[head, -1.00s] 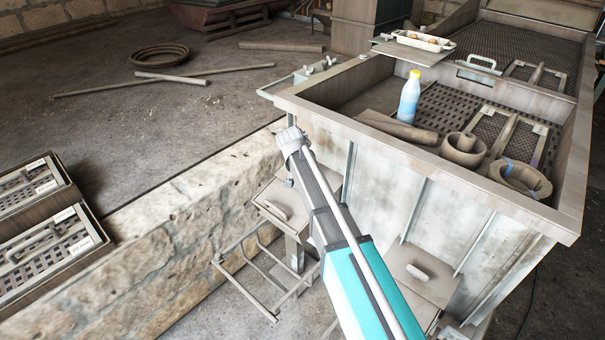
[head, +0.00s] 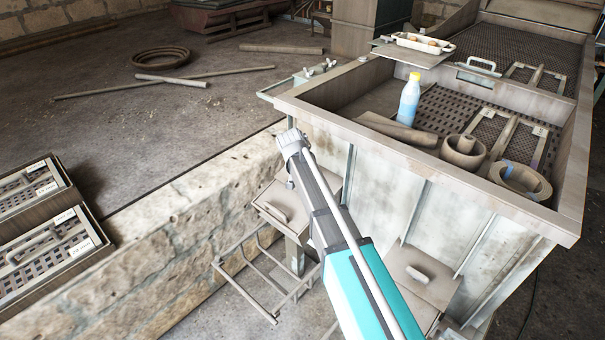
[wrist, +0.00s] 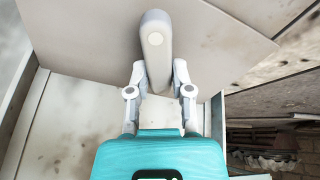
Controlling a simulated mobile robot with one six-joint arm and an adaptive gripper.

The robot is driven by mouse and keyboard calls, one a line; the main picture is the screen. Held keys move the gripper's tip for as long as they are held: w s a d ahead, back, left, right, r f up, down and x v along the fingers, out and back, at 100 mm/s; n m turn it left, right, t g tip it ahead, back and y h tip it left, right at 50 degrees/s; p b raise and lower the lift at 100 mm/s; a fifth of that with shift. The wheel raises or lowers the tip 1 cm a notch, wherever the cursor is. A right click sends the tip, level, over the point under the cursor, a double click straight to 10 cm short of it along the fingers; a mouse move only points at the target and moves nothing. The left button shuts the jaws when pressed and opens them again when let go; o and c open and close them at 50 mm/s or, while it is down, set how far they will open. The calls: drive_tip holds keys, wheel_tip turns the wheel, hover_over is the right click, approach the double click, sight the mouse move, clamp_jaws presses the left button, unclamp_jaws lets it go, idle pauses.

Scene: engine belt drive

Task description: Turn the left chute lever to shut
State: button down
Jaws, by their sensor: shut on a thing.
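In the wrist view, a pale beige lever (wrist: 155,45) with a rounded end stands out against a flat, stained plate (wrist: 85,50). My gripper (wrist: 159,88) is shut on this lever, with one grey finger on each side of its lower part. In the head view, a left chute plate with a pale lever (head: 273,212) shows below the hopper's left corner, and a right chute plate carries another lever (head: 418,275). My arm crosses in front of the hopper side, and my gripper's fingers cannot be made out there. I cannot tell from the head view which lever is held.
The metal hopper (head: 430,165) stands at the right, holding a blue bottle (head: 410,100) and several round parts. A low stone wall (head: 150,235) runs to the left of the chutes. A metal rack (head: 265,285) sits below the left chute.

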drive_tip(key=shift+a+n, duration=0.1)
drive_tip(key=shift+n, duration=0.2)
drive_tip(key=n, duration=0.5)
drive_tip(key=shift+a+n+y, duration=0.25)
drive_tip(key=shift+n+y, duration=0.05)
drive_tip(key=shift+y, duration=0.1)
drive_tip(key=n, duration=0.6)
drive_tip(key=shift+s+a+f+n+y, duration=0.15)
drive_tip(key=shift+s+a+n+y, duration=0.05)
drive_tip(key=shift+a+n+y, duration=0.1)
drive_tip(key=c, duration=0.5)
unclamp_jaws()
